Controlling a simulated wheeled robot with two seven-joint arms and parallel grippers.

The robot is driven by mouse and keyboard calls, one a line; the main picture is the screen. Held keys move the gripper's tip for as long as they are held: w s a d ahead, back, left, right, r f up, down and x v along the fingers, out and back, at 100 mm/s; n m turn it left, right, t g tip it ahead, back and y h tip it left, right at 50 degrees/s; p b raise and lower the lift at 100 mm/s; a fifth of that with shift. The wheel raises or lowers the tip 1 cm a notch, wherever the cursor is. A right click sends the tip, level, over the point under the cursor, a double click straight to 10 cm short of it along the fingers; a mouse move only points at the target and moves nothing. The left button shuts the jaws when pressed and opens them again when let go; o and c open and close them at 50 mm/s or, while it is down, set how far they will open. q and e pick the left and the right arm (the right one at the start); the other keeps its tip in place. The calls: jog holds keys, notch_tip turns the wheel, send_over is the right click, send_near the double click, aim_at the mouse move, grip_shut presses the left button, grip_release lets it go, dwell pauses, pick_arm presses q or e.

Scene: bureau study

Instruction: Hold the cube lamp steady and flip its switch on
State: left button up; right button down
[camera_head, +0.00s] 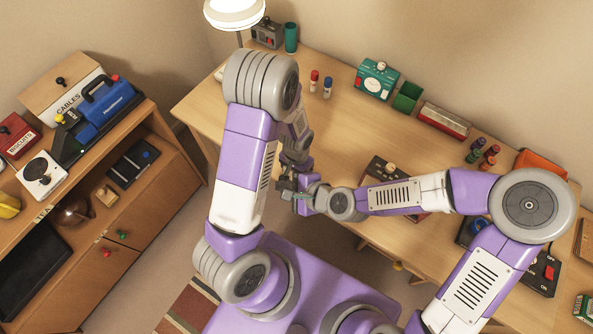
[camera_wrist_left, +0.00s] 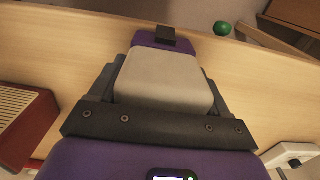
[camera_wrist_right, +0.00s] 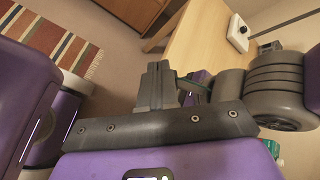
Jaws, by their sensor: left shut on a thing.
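The cube lamp (camera_wrist_left: 165,80) appears in the left wrist view as a cream block with a purple end and a small black piece (camera_wrist_left: 168,38) at its far edge, perhaps the switch. My left gripper (camera_wrist_left: 160,95) is shut on it, with dark fingers along both sides. In the head view, my left arm hides most of the left gripper and lamp. My right gripper (camera_wrist_right: 158,85) has its dark fingers together, with nothing seen between them. In the head view it (camera_head: 286,185) is close to the left hand. I cannot tell whether it touches the lamp.
The desk (camera_head: 340,120) has clear wood in its middle. A green-faced box (camera_head: 376,79), a green open bin (camera_head: 407,97) and a red box (camera_head: 444,120) line its back. A lit round lamp (camera_head: 234,12) stands at the back left. A shelf unit (camera_head: 150,190) stands left.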

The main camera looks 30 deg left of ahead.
jog(key=w+a+f+n+t+h, duration=0.15)
jog(key=a+f+n+t, duration=0.3)
jog(key=a, duration=0.55)
jog(key=shift+s+d+f+n+t+h, duration=1.2)
jog(key=shift+d+f+n+t+h, duration=0.75)
jog(key=shift+d+f+h, duration=1.85)
jog(key=w+a+f+h, duration=0.1)
jog(key=w+f+h, duration=0.1)
jog(key=w+f, duration=0.3)
jog(key=shift+a+f, duration=0.15)
jog(key=shift+w+f, duration=0.2)
jog(key=shift+w, duration=0.3)
jog(key=shift+s, duration=0.1)
